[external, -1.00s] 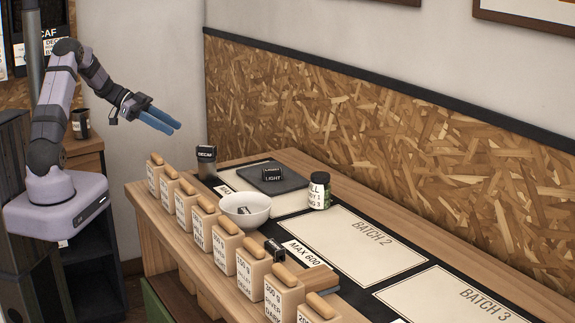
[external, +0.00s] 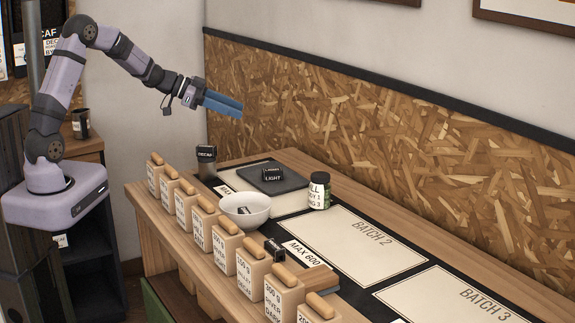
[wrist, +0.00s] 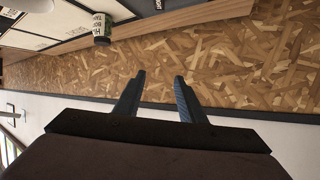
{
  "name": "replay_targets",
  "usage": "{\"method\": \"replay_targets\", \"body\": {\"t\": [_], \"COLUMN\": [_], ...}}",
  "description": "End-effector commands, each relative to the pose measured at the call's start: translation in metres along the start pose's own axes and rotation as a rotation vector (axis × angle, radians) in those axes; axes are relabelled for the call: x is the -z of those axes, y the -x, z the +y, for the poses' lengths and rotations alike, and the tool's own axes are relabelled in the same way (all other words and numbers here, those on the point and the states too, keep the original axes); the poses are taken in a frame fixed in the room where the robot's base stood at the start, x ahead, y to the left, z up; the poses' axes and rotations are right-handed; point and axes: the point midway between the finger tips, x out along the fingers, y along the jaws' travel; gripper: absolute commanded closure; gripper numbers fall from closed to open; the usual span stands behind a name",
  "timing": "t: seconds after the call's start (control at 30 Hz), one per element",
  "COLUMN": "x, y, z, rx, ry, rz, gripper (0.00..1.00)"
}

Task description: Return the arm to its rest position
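My gripper (external: 222,104) is in the air above the far left end of the bench, well clear of everything on it. In the wrist view my gripper (wrist: 158,80) shows two blue fingers spread apart with nothing between them. My arm reaches out to the right from its base, bent at the elbow. The wrist view looks at the chipboard wall panel, with the bench upside down at the top.
Air around my gripper is free.

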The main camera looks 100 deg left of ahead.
Motion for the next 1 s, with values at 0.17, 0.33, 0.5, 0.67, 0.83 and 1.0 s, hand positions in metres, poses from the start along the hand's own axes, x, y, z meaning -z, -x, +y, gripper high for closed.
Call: {"method": "replay_targets", "body": {"t": [0.17,0.33,0.5,0.67,0.83,1.0], "x": [0.045,0.049,0.025,-0.020,-0.098,-0.159], "y": [-0.031,-0.033,-0.004,0.050,0.099,0.136], "z": [0.069,0.144,0.228,0.306,0.358,0.392], "rx": [0.080,0.135,0.155,0.149,0.067,-0.079], "ry": [0.074,0.169,0.253,0.289,0.163,-0.002], "rz": [-0.059,-0.182,-0.370,-0.601,-0.835,-1.002], "gripper": [0.63,0.63,0.63,0.63,0.63,0.63]}}
